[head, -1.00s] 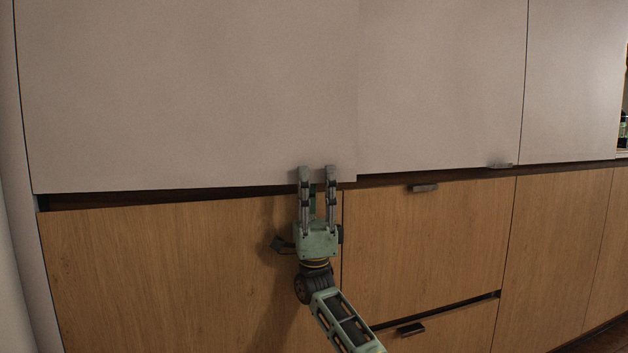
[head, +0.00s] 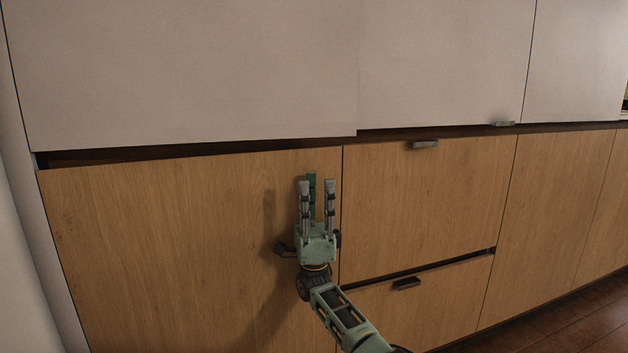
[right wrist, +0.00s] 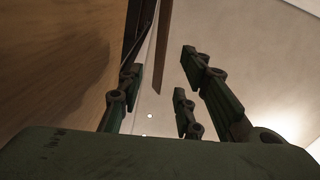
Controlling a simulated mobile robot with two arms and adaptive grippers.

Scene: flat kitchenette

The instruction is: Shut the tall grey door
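The tall grey door (head: 190,75) fills the upper left of the head view. Its lower right corner hangs a little lower than the grey panel beside it, so it seems to stand slightly proud; how far it is open I cannot tell. My right gripper (head: 317,190) points up in front of the wooden front, below the door's lower edge. Its fingers are apart with nothing between them, and it looks clear of the door. The right wrist view also shows the spread fingers (right wrist: 165,95). My left gripper is not in view.
Grey panels (head: 440,60) continue to the right. Below are wooden fronts (head: 170,250) and drawers with dark handles (head: 424,144). A dark gap (head: 120,155) runs under the grey door. A pale wall (head: 25,260) is at the far left, and wooden floor (head: 570,325) shows at lower right.

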